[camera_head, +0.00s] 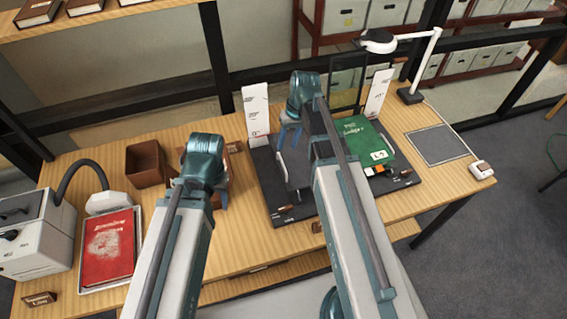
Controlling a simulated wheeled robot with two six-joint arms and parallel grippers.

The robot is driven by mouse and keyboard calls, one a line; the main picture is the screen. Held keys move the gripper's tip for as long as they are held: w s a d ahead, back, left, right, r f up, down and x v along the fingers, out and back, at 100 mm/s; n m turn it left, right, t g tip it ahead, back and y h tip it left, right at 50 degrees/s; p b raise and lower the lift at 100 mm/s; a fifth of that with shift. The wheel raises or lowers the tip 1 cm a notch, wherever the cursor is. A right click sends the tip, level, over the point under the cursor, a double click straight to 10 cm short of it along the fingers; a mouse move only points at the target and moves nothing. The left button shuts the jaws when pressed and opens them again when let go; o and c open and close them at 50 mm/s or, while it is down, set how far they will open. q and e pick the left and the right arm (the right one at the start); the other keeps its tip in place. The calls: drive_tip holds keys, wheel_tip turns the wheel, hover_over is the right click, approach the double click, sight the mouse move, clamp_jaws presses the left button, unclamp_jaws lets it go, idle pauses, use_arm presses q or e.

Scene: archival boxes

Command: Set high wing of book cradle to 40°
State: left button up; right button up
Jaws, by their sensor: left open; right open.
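The book cradle (262,190) is a dark base on the wooden table, with a white scale plate (256,112) at its back left and another (377,95) at its back right. Its grey left wing (298,172) is partly hidden by my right arm. A green book (363,141) lies on the right side. I cannot read either wing's angle. My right gripper (290,133) is open over the left wing's back part, its fingers pointing down; contact is unclear. My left gripper (213,196) is open above the table left of the cradle, mostly hidden by its wrist.
A brown box (146,163) and a red book (108,247) on a tray are at the left, beside a grey machine (32,235) with a hose. A lamp (410,94) and a dark mat (437,145) are at the right. Dark shelf rails stand behind the table.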

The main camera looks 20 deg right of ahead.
sight(282, 162)
drive_tip(key=f+b, duration=0.2)
drive_tip(key=a+f+b, duration=0.1)
drive_tip(key=f+b, duration=0.1)
drive_tip(key=f, duration=0.1)
drive_tip(key=f+b, duration=0.2)
drive_tip(key=shift+a+f, duration=0.2)
drive_tip(key=shift+a, duration=0.05)
clamp_jaws()
idle(1.1)
